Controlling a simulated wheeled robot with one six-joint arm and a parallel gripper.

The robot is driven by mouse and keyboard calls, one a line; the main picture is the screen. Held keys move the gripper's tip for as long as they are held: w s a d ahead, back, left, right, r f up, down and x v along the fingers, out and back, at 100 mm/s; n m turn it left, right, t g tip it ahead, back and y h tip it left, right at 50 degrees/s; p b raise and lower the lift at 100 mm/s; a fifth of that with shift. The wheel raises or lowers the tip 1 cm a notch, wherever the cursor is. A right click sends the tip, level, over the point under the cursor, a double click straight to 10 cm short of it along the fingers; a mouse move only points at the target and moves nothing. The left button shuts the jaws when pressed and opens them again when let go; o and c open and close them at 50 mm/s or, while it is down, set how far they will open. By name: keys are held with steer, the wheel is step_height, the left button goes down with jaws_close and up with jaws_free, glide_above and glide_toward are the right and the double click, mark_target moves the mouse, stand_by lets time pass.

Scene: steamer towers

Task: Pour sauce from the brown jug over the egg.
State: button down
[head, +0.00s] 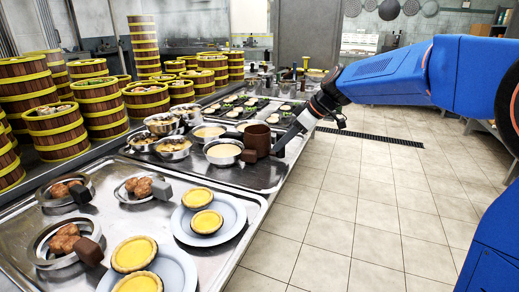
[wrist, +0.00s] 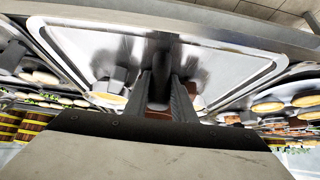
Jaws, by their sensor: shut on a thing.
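The brown jug (head: 257,138) is at the right edge of the far tray, looking upright. I cannot tell if it rests on the tray or is slightly raised. My gripper (head: 279,149) reaches it from the right and is shut on it. In the wrist view, my gripper (wrist: 170,95) has its dark fingers close together, with a bit of the brown jug (wrist: 158,106) between them. A steel bowl with a smooth pale yellow filling, likely the egg (head: 223,150), stands just left of the jug. A similar bowl (head: 209,132) is behind it. The jug's inside is hidden.
Several steel bowls (head: 161,124) crowd left of the jug. Plates of yellow tarts (head: 207,222) and bowls of brown meat (head: 68,240) fill the near tray (head: 180,262). Stacked bamboo steamers (head: 98,108) stand at left. The tiled floor (head: 350,210) at right is clear.

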steer(key=shift+r, duration=1.25)
steer(key=c, duration=2.1)
jaws_free()
jaws_close()
